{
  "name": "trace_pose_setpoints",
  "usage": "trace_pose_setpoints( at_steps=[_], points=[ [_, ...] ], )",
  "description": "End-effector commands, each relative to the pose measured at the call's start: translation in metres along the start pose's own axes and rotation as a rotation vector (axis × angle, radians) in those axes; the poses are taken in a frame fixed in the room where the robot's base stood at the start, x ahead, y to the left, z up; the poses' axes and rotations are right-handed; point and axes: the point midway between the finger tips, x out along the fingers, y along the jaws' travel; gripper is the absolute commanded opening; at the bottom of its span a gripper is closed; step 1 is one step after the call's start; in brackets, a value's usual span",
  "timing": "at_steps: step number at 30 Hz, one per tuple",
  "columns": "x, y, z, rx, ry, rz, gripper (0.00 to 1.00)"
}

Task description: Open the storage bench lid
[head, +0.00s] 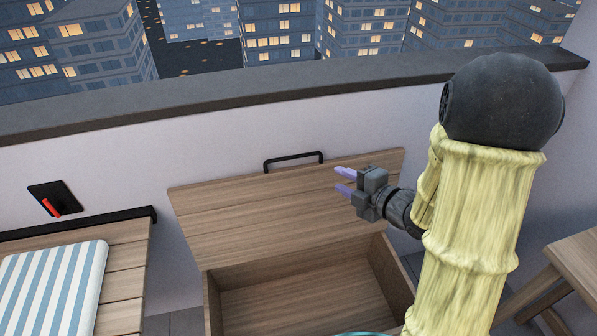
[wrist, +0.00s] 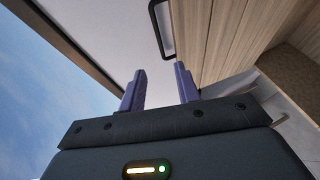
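The storage bench (head: 213,303) is a wooden box in the lower middle of the head view. Its plank lid (head: 235,212) is raised and leans back towards the wall, with the inside of the box open to view. A black bar handle (head: 292,158) sits on the lid's upper edge; it also shows in the wrist view (wrist: 157,32). My gripper (head: 342,180) is in front of the lid's right part, to the right of the handle and apart from it. Its two purple fingers are spread with nothing between them, also in the wrist view (wrist: 160,88).
A slatted bench with a striped cushion (head: 52,290) stands at the left. A black wall plate with a red lever (head: 55,199) is above it. A wooden stool or table (head: 575,262) is at the right. A dark-topped parapet (head: 240,92) runs behind.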

Motion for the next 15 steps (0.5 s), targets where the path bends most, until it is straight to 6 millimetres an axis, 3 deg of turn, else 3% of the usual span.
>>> trace_pose_setpoints(
  at_steps=[10, 15],
  points=[
    [0.0, 0.001, -0.002, -0.011, 0.01, 0.008, 0.33],
    [0.01, 0.001, -0.002, -0.011, 0.011, 0.006, 0.33]
  ],
)
